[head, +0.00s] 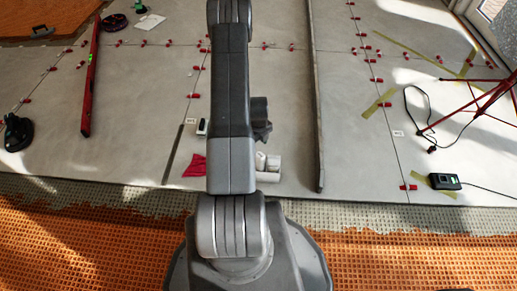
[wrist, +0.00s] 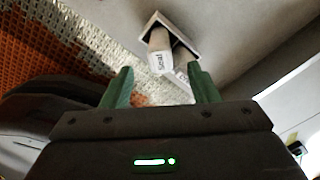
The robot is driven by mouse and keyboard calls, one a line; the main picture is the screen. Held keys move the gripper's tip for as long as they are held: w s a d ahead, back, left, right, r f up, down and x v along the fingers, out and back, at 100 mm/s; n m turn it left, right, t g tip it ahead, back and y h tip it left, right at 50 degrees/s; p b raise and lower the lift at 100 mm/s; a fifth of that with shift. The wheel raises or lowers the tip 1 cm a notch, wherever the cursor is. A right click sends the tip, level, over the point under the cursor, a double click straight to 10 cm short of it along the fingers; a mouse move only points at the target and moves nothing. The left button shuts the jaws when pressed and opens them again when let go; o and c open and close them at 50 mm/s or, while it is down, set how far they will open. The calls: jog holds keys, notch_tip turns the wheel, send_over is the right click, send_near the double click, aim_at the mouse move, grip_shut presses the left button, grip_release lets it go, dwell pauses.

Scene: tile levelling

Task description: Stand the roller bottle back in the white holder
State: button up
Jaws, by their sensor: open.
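The white holder (wrist: 186,26) shows at the top middle of the wrist view, with a dark inside. A white bottle lettered "Seal" (wrist: 158,62) sticks out of it towards the camera, and a second pale bottle (wrist: 181,68) shows beside it, partly hidden by my right finger. I cannot tell which one is the roller bottle. In the head view the holder (head: 268,177) and white bottles (head: 261,160) sit just right of my arm, partly hidden; my fingers are not visible there.
A red cloth (head: 194,166) and a small white-and-dark item (head: 202,127) lie left of my arm. A long grey bar (head: 318,130) lies to the right. Orange matting (head: 400,250) borders the tiles.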

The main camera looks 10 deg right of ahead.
notch_tip(320, 180, up, 4)
jog(key=shift+f+p, duration=0.1)
jog(key=shift+p, duration=0.25)
notch_tip(320, 180, down, 13)
jog(key=b, duration=0.5)
jog(key=shift+f, duration=0.1)
jog(key=shift+r+p, duration=0.4)
jog(key=shift+r, duration=0.05)
